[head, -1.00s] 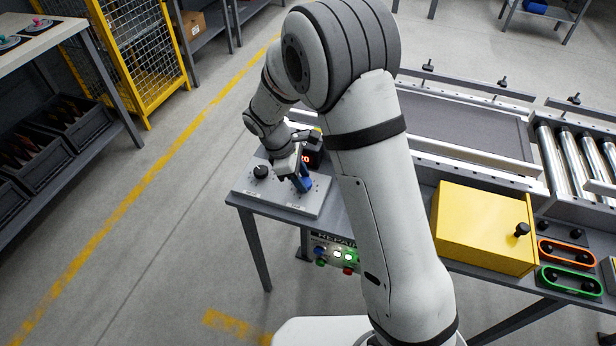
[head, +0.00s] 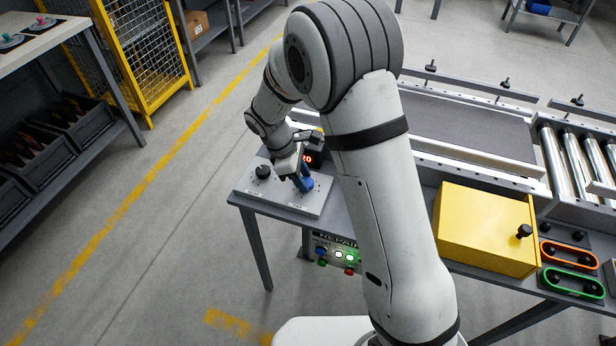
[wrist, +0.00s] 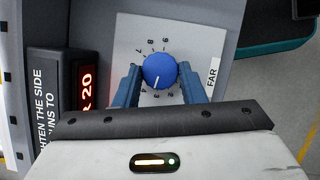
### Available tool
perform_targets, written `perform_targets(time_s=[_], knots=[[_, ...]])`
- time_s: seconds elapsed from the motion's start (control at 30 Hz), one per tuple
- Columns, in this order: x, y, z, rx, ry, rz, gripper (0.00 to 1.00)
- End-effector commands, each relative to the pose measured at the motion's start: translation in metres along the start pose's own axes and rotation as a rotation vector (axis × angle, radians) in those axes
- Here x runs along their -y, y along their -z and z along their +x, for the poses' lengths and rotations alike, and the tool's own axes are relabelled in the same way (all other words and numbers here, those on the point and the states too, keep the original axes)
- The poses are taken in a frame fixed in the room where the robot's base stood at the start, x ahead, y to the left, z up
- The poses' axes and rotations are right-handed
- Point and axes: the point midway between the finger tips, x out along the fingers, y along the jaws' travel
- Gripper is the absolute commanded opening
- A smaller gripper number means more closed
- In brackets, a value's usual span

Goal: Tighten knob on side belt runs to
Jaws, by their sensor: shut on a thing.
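A blue knob (wrist: 159,71) sits on a light grey panel (head: 308,208) and is ringed by a printed number scale. Its white pointer line is toward the 3 in the wrist view. A label beside it reads FAR. My gripper (wrist: 158,85) has its blue fingers on either side of the blue knob and is shut on it. In the head view my gripper (head: 303,183) is at the panel's right part and mostly hides the knob. A black knob (head: 263,171) stands on the panel's left part, clear of the gripper.
A display (wrist: 87,90) with red digits ending in 20 stands beside a partly cut-off sign (wrist: 45,100). A belt conveyor (head: 460,130) with black knobs on its rails lies behind my arm. A yellow box (head: 485,228) stands right. Floor to the left is clear.

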Motion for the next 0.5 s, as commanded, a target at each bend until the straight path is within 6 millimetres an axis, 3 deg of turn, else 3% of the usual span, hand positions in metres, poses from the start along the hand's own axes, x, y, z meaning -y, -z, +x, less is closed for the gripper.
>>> perform_targets(time_s=[0.23, 0.27, 0.5], knots=[[0.0062, 0.0003, 0.0039, 0.007, 0.017, -0.002, 0.14], [0.0061, 0.0003, 0.0039, 0.007, 0.017, -0.002, 0.37], [0.0042, 0.0, 0.003, 0.005, 0.012, -0.001, 0.57]])
